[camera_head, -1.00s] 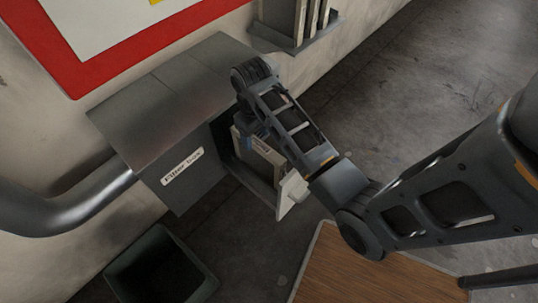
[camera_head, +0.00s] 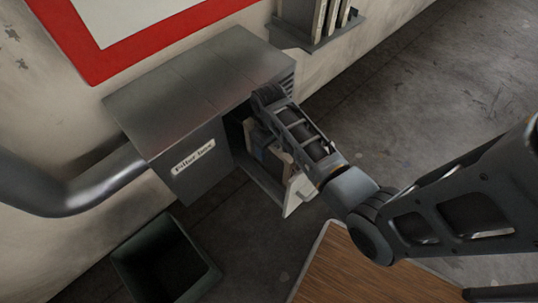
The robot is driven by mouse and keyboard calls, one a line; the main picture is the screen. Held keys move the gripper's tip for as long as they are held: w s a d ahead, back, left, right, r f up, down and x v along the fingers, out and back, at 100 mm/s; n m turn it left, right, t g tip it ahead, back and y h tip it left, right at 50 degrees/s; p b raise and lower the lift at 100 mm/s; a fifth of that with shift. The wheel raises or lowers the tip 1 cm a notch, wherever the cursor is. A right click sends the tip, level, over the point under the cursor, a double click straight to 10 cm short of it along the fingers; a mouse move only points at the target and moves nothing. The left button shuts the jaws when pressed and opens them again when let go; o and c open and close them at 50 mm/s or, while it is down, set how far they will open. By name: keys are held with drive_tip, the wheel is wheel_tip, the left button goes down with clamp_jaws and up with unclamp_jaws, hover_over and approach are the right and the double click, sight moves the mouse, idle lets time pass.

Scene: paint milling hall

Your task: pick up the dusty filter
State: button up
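The grey filter box (camera_head: 185,95), labelled "Filter box", stands against the wall at the left centre, with an open side facing right. A beige-framed filter (camera_head: 262,137) shows partly in that opening, mostly covered by my arm. I cannot make out dust on it. A pale flap or panel (camera_head: 298,193) stands at the lower end of the opening. My gripper (camera_head: 262,153) points down at the opening, close to the filter. Its fingers are largely hidden behind my wrist, so whether they are open or touching the filter is unclear.
A wall rack (camera_head: 305,42) with several upright pale filters is above the box. A dark open bin (camera_head: 208,282) stands below it. A wooden-topped table (camera_head: 365,275) is at the lower right. A thick pipe (camera_head: 85,185) enters the box from the left. Floor is free at the right.

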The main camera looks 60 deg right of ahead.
clamp_jaws()
idle(0.4)
